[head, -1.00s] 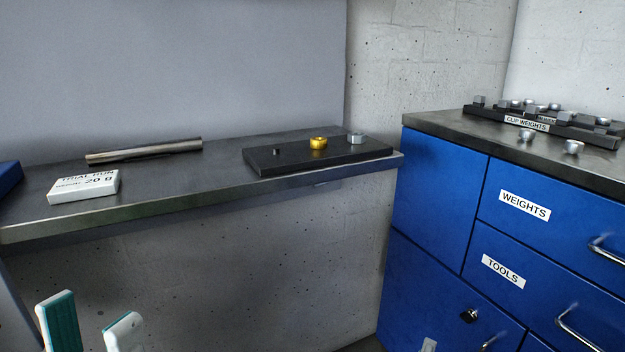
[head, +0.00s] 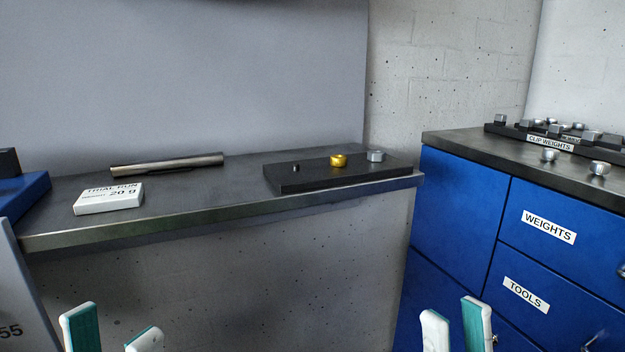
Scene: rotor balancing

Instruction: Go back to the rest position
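My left gripper (head: 112,330) shows at the bottom left of the head view, two white fingers with teal pads. Its fingers are apart with nothing between them. My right gripper (head: 456,320) shows at the bottom, right of centre. Its fingertips are also apart, with no object between them. Both grippers are in front of the grey bench (head: 230,206) and low in the picture, touching nothing that I can see. The lower parts of both are cut off by the frame edge.
On the bench are a metal shaft (head: 167,164), a white trial-run card (head: 108,199) reading 20 g and a black block (head: 340,177) with a gold ring (head: 338,160) and a silver nut (head: 376,155). A blue cabinet (head: 460,215) stands at right, a blue object (head: 22,193) at left.

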